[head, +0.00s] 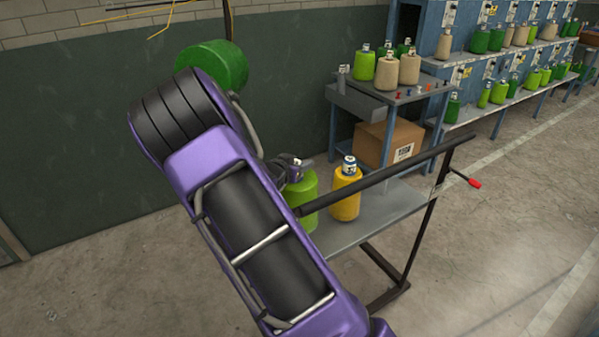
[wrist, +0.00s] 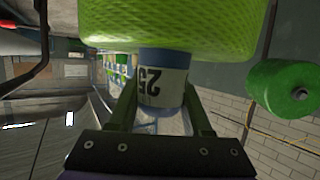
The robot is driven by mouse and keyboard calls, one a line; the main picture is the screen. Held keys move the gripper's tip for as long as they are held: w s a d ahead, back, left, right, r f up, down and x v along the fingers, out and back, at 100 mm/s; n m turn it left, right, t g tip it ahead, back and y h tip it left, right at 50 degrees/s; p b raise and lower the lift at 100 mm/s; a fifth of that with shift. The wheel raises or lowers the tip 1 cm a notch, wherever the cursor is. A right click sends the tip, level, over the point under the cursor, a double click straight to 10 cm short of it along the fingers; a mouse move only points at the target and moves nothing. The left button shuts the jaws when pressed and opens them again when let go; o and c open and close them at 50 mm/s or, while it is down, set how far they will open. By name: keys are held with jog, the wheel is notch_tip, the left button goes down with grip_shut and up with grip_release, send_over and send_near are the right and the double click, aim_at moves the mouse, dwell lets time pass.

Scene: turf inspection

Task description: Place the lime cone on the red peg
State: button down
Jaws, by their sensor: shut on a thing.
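The lime cone (head: 303,190) is partly hidden behind my arm in the head view, beside a yellow cone. In the wrist view the lime cone (wrist: 170,25) fills the top, with its white and blue tube end, marked 25, between my fingers. My gripper (wrist: 161,95) is shut on this tube end. In the head view my gripper (head: 292,165) is at the top of the cone. I cannot tell whether the cone's base touches the shelf. A peg with a red end (head: 473,182) sticks out empty from the dark frame at the right.
The yellow cone (head: 346,195) stands upright on the grey shelf (head: 385,205). A dark rail (head: 375,180) runs above the shelf. A green cone (head: 213,65) is mounted at the upper left. A table with cones and a cardboard box (head: 390,143) stand behind. Floor at the right is clear.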

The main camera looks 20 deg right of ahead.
aim_at(289, 185)
jog(key=shift+f, duration=2.7)
jog(key=shift+c, duration=1.6)
grip_release()
jog(key=shift+f+b, duration=0.15)
jog(key=shift+b, duration=0.15)
jog(key=shift+s, duration=0.1)
jog(key=v, duration=1.2)
jog(key=shift+p, duration=0.4)
